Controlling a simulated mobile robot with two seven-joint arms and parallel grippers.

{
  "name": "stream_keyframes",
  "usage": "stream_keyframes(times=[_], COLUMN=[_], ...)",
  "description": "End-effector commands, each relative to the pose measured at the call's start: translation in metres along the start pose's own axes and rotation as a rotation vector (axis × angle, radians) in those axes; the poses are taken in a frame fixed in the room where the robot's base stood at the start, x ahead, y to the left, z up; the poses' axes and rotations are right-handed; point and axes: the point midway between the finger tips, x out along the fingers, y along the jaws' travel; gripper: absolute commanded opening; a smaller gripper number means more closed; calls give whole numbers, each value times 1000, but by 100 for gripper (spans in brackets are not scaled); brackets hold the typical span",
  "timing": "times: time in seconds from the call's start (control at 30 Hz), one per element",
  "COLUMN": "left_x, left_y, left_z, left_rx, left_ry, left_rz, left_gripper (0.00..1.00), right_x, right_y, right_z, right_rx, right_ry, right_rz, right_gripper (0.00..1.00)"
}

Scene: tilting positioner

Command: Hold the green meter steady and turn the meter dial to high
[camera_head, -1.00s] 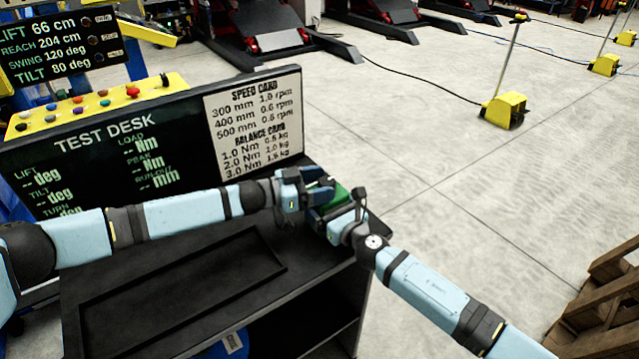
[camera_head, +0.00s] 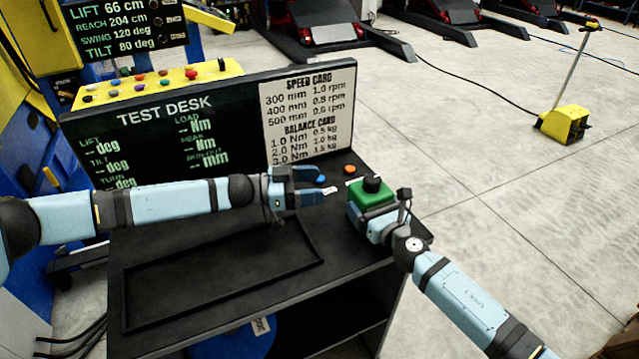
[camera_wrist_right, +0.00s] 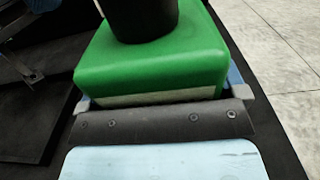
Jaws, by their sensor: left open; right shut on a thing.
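The green meter (camera_head: 371,193) stands at the right end of the black desk top, with its black dial (camera_head: 372,184) on top. In the right wrist view the green meter (camera_wrist_right: 155,62) fills the middle and the dial (camera_wrist_right: 140,15) is cut off by the top edge. My right gripper (camera_head: 376,212) is shut on the meter from the near side. My left gripper (camera_head: 325,186) is open and empty, to the left of the meter and apart from it. The dial's pointer and any marks on it cannot be made out.
The test desk screen (camera_head: 200,125) with its speed and balance cards stands behind the meter. A blue button (camera_head: 320,179) and an orange button (camera_head: 350,169) sit on the desk near it. An empty shallow black tray (camera_head: 215,285) lies at the front.

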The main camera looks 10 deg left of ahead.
Motion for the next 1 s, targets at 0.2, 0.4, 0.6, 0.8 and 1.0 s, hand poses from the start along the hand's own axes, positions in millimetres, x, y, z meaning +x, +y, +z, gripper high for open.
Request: stream_keyframes(times=[0.2,0.4,0.6,0.8,1.0], left_x=[1,25,69,101,118], left_y=[0,-13,-41,-57,-54], left_z=[0,-13,-39,-60,-76], left_rx=[0,-4,-46,-135,-254], left_ry=[0,-17,-87,-210,-383], left_rz=[-3,-102,-338,-558,-723], left_gripper=[70,70,70,70,70], right_x=[0,0,0,0,0], right_y=[0,0,0,0,0], right_z=[-1,-1,-1,-1,-1], right_rx=[0,0,0,0,0], right_ry=[1,1,1,1,1], right_rz=[1,1,1,0,0], right_gripper=[56,56,56,56,56])
